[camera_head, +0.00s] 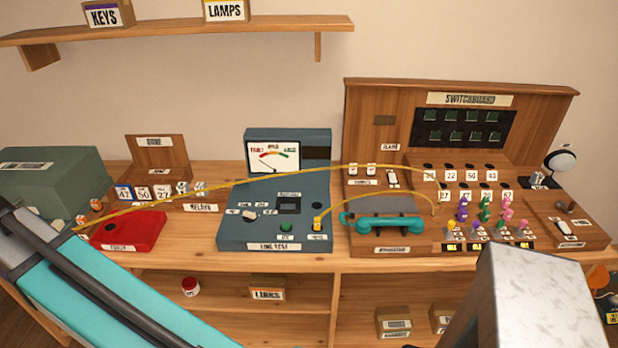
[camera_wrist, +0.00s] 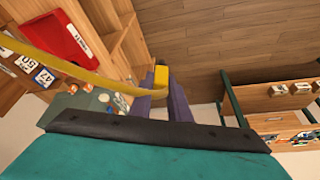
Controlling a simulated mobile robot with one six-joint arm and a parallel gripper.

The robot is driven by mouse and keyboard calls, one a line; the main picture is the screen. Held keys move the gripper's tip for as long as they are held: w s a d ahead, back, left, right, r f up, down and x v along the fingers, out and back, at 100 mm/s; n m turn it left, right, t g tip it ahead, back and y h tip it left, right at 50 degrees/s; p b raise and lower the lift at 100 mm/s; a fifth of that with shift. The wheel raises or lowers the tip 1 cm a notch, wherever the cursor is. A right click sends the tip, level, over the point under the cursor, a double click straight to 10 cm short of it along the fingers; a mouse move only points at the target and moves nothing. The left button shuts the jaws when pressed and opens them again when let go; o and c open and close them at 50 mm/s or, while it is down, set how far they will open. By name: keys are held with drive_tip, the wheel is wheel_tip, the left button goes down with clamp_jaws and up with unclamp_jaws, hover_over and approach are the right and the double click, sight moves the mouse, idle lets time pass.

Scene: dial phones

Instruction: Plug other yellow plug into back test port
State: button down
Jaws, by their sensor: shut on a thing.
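The line test unit (camera_head: 276,205) is a blue-grey box with a meter, in the middle of the bench. One yellow plug (camera_head: 317,224) stands in its front port at the right. A dark round hole, the back port (camera_head: 316,206), shows open just behind that plug. The other yellow plug (camera_wrist: 161,77) is between the purple fingers of my gripper (camera_wrist: 165,100) in the wrist view. Its yellow cable (camera_head: 250,180) stretches from the switchboard (camera_head: 460,100) across the line test unit to the far left. My gripper's fingers are not visible in the head view.
A red tray (camera_head: 128,231), number tiles (camera_head: 142,192) and a grey-green box (camera_head: 50,175) lie left of the unit. A teal handset (camera_head: 383,223) lies right of it. Pegs (camera_head: 485,210) stand on the switchboard. The wrist view shows wooden floor and a rack (camera_wrist: 285,103).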

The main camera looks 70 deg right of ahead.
drive_tip(key=s+d+f+m+g+h+p, duration=0.1)
drive_tip(key=s+d+m, duration=0.3)
drive_tip(key=d, duration=1)
drive_tip(key=s+d+f+m+g+h, duration=0.15)
drive_tip(key=s+d+m, duration=0.3)
drive_tip(key=d, duration=0.85)
drive_tip(key=s+d+f+m+h+p, duration=0.1)
drive_tip(key=s+d+f+m+h, duration=0.3)
drive_tip(key=d, duration=1)
drive_tip(key=s+d+m+g+y, duration=0.1)
drive_tip(key=s+d+m, duration=0.5)
drive_tip(key=s+d, duration=0.6)
drive_tip(key=s+d+f+m+g+y+p, duration=0.1)
drive_tip(key=s+d+m+g, duration=0.3)
drive_tip(key=s+d, duration=0.9)
drive_tip(key=s+m+y, duration=0.1)
drive_tip(key=s+m, duration=0.2)
drive_tip(key=s, duration=0.4)
drive_tip(key=shift+s+d+f, duration=0.15)
drive_tip(key=shift+d+f, duration=0.15)
drive_tip(key=shift+f, duration=0.15)
drive_tip(key=shift+f+b, duration=1.45)
drive_tip(key=shift+f, duration=1.35)
drive_tip(key=shift+f+b, duration=0.7)
drive_tip(key=shift+f, duration=0.65)
